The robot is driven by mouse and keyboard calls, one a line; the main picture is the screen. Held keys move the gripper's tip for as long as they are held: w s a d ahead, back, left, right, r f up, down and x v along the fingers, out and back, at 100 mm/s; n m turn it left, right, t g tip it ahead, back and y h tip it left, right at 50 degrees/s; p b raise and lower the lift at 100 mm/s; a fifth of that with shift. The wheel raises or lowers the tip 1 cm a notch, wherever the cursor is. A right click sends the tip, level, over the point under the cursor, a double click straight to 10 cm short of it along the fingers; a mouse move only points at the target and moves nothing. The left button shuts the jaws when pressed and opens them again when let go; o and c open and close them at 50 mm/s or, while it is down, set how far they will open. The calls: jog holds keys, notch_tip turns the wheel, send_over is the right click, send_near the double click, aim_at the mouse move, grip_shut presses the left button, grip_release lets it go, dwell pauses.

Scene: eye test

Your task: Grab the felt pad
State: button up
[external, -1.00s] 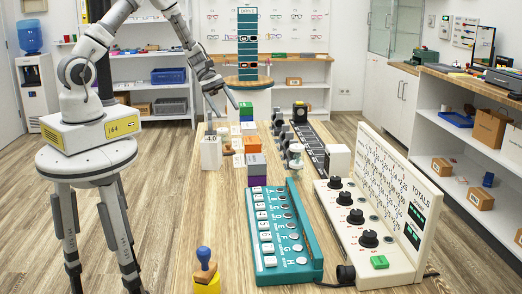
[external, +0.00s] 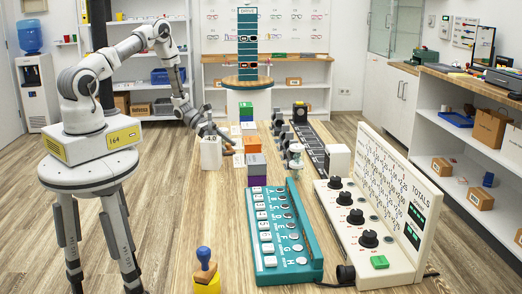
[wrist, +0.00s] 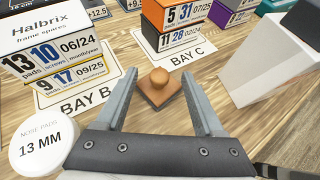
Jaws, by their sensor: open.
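A small brown square block with a round wooden knob (wrist: 160,93) sits on the wooden table, between the BAY B and BAY C labels; it is the likeliest felt pad, though I cannot confirm its material. My gripper (wrist: 159,80) is open, with one finger on each side of the knob and visible gaps to both. Nothing is held. In the external view my gripper (external: 226,143) is low over the table's far left part, beside a white container. The small brown piece there is partly hidden and too small to make out.
A round white "NOSE PADS 13 MM" lid (wrist: 40,138) is close at the left. Labelled boxes (wrist: 60,62) stand beyond the left finger, and orange and purple boxes (wrist: 178,40) ahead. A white tapered container (wrist: 258,62) is at the right. A teal panel (external: 283,235) lies nearer.

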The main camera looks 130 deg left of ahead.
jog(key=shift+x, duration=0.85)
jog(key=c, duration=1.1)
jog(key=shift+s+d+f, duration=0.1)
grip_shut()
